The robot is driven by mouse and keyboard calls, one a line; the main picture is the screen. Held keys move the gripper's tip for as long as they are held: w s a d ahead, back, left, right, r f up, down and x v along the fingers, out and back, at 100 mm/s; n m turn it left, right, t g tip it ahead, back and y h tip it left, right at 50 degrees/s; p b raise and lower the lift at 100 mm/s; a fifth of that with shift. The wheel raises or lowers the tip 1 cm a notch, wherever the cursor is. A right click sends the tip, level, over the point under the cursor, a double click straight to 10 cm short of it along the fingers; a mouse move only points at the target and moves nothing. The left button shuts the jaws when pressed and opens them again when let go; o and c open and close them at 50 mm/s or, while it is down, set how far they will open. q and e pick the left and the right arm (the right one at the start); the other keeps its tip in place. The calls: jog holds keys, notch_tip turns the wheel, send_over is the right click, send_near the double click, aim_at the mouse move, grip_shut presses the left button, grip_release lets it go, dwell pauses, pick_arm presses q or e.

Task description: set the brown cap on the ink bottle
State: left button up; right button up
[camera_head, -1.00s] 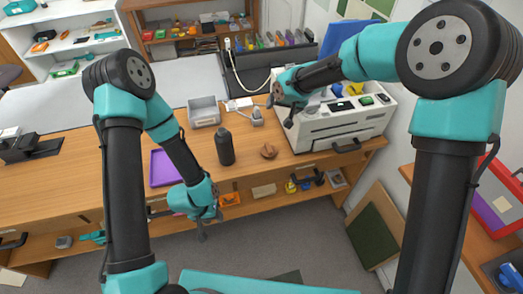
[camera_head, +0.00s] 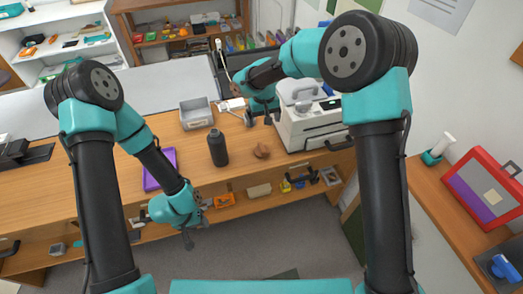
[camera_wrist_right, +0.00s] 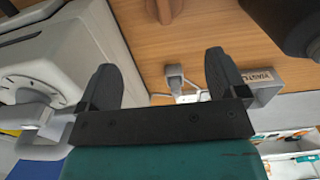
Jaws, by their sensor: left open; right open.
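The dark ink bottle (camera_head: 218,148) stands upright on the wooden desk, its top dark. The brown cap (camera_head: 261,151) lies on the desk just right of the bottle, near the front edge. In the right wrist view the cap (camera_wrist_right: 163,8) is cut off at the top, beyond the fingertips, and the dark bottle (camera_wrist_right: 285,22) fills the top right corner. My right gripper (camera_head: 261,118) is open and empty, above the desk behind the cap, apart from it. My left gripper (camera_head: 195,228) is open and empty in front of the desk edge, below the bottle.
A white machine (camera_head: 310,125) stands close right of my right gripper. A grey bin (camera_head: 196,113) sits behind the bottle. A purple tray (camera_head: 151,181) lies left, partly behind my left arm. The desk between bottle and cap is clear.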

aim_at(262, 147)
notch_tip(262, 147, down, 12)
jog(key=shift+r, duration=0.25)
dwell(0.3)
jog(key=shift+a+f, duration=0.2)
jog(key=shift+f, duration=1.1)
jog(key=shift+a+f, duration=0.15)
jog(key=shift+f, duration=1.15)
jog(key=c, duration=1)
jog(key=shift+o, duration=0.2)
jog(key=shift+r, duration=0.1)
